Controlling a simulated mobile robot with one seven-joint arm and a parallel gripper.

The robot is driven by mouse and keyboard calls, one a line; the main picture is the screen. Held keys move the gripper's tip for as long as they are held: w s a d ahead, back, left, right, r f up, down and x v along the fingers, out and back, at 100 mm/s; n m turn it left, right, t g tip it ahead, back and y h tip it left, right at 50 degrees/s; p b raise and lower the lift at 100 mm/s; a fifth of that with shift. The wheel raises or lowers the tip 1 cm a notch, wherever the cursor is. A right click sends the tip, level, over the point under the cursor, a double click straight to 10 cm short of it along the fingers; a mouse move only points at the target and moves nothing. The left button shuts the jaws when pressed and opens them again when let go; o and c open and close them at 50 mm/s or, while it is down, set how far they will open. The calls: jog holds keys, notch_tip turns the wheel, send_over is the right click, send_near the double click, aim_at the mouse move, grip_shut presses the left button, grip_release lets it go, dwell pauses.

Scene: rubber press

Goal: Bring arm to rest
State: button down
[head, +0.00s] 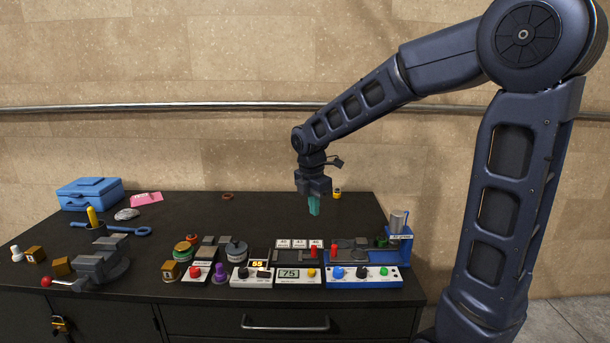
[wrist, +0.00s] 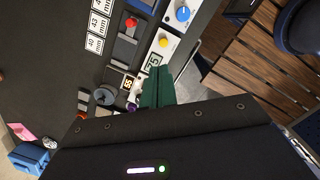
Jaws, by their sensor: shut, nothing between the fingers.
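My gripper (head: 314,205) hangs fingers-down above the back right part of the dark bench (head: 160,212), with its teal fingers together and nothing between them. In the wrist view the shut teal fingers (wrist: 158,86) show over the bench's front edge, with the control panels beyond them. My arm reaches in from the right, bent at the elbow, and the gripper looks clear of everything on the bench.
A blue stand (head: 399,235) is at right. A vise (head: 99,263) and blue toolbox (head: 90,193) are at left. The back middle is mostly free.

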jog(key=s+d+r+m+t, duration=0.1)
jog(key=s+d+r+m, duration=0.1)
jog(key=s+d+m, duration=0.5)
jog(key=s+d+r+m+t, duration=0.2)
jog(key=s+d+m, duration=0.6)
jog(key=d+m, duration=1)
jog(key=shift+d+r+m+y, duration=0.4)
jog(key=shift+d, duration=0.1)
jog(key=shift+w, duration=0.1)
